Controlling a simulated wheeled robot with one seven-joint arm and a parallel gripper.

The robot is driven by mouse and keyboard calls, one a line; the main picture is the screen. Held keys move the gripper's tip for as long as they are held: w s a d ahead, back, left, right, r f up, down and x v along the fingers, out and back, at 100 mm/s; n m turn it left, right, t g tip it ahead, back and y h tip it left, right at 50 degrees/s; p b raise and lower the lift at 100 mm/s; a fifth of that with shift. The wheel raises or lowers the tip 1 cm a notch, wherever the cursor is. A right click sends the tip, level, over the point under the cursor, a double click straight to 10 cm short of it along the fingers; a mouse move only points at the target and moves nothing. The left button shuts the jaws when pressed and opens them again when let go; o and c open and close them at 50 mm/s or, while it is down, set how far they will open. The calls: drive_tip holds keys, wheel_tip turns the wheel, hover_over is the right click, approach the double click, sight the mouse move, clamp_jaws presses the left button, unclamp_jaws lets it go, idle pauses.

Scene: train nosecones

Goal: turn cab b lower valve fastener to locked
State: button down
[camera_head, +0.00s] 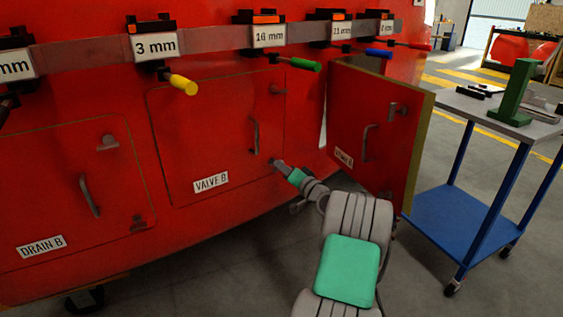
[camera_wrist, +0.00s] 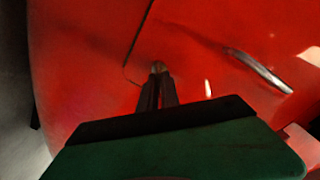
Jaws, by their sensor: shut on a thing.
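The red VALVE B panel (camera_head: 210,130) is closed, flush in the red cab wall, with its label low on it. My gripper (camera_head: 276,164) is at the panel's lower right corner, below the curved handle (camera_head: 255,135). In the wrist view my gripper (camera_wrist: 158,72) has its two dark fingers close together, shut on the small lower valve fastener (camera_wrist: 158,65). The fingers cover most of the fastener, so its turn position cannot be told. The upper valve fastener (camera_head: 277,89) shows at the panel's upper right.
An open red door (camera_head: 375,130) stands out just right of my arm. The DRAIN B panel (camera_head: 70,190) is at left. Tools with coloured handles hang on a rail (camera_head: 205,40) above. A blue trolley (camera_head: 470,205) stands at right.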

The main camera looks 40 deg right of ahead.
drive_tip(key=shift+f+m+p, duration=0.15)
drive_tip(key=shift+m+p, duration=2.75)
drive_tip(key=shift+m, duration=1.2)
drive_tip(key=c, duration=1.6)
unclamp_jaws()
drive_tip(key=shift+s, duration=0.1)
drive_tip(key=s, duration=0.5)
drive_tip(key=s+p, duration=0.1)
drive_tip(key=s, duration=0.1)
drive_tip(key=shift+s+a, duration=0.3)
drive_tip(key=shift+a, duration=0.05)
